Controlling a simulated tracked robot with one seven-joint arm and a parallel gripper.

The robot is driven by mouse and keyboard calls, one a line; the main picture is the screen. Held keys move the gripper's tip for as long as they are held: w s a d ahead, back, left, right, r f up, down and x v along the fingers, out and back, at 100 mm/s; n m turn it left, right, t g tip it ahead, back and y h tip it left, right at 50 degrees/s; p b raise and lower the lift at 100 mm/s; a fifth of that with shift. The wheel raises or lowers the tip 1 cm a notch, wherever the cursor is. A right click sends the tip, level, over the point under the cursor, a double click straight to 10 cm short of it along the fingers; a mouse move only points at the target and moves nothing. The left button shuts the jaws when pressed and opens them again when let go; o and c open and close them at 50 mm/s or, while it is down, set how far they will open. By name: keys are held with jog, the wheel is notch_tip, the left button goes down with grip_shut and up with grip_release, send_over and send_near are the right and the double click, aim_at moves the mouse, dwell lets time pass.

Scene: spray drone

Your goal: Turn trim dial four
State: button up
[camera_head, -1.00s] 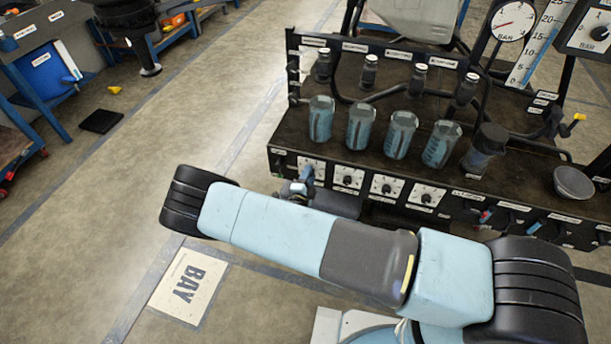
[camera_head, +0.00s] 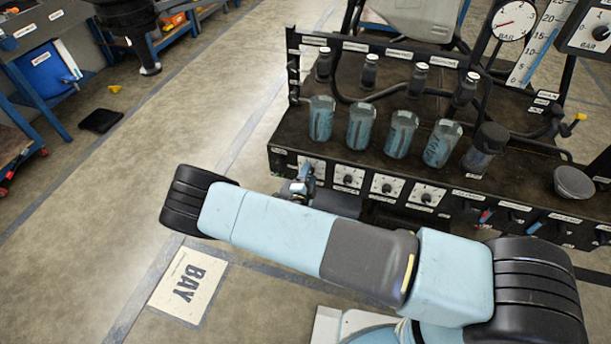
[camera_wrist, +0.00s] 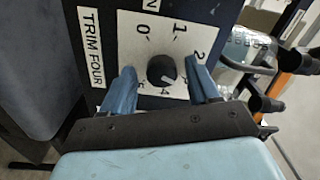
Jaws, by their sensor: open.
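Trim dial four (camera_wrist: 180,22) fills the middle of the wrist view, a white plate with printed numbers and a "TRIM FOUR" label. Its round black knob (camera_wrist: 161,70) has a pale mark toward the lower right, near the 4. My gripper (camera_wrist: 160,67) is open, with one blue finger on each side of the knob and a visible gap to both. Whether the tips reach down around the knob is unclear. In the head view my gripper (camera_head: 304,178) is at the leftmost dial plate (camera_head: 316,164) on the bench front, partly covering it.
More dials (camera_head: 386,186) sit to the right along the bench front. Several jars of blue liquid (camera_head: 359,127) stand on the bench top (camera_head: 300,148) above. A grey bowl (camera_head: 574,182) is at the right end.

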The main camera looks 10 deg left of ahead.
jog(key=s+a, duration=0.1)
jog(key=s, duration=1.2)
jog(key=shift+s, duration=0.4)
